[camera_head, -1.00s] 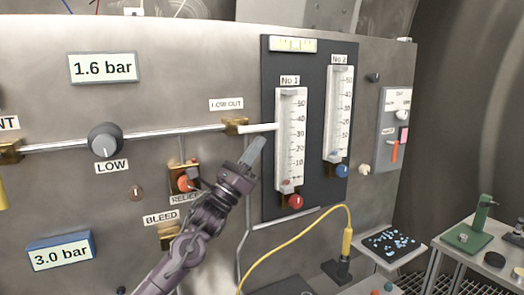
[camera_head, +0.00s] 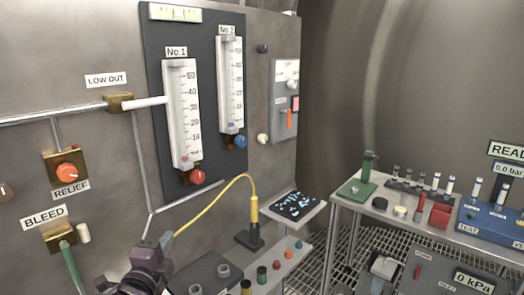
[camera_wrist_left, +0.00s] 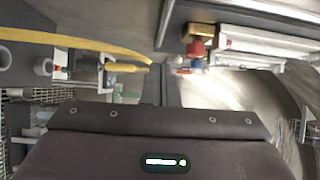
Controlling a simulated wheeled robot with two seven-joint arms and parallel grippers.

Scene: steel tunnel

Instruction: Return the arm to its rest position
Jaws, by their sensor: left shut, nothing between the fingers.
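My left gripper (camera_head: 163,243) is low in the head view, in front of the panel's lower part. It is shut and empty, and its dark wrist and arm link run down to the bottom edge. The gripper's dark housing (camera_wrist_left: 160,140) fills the bottom of the left wrist view. The gripper appears apart from the panel. My right gripper is not in view.
The steel panel carries the RELIEF knob (camera_head: 67,171), BLEED fitting (camera_head: 59,238) and two flow tubes with a red knob (camera_head: 197,177) and a blue knob (camera_head: 240,141). A yellow hose (camera_head: 212,202) arches over the bench. A side table (camera_head: 375,205) with several items stands right.

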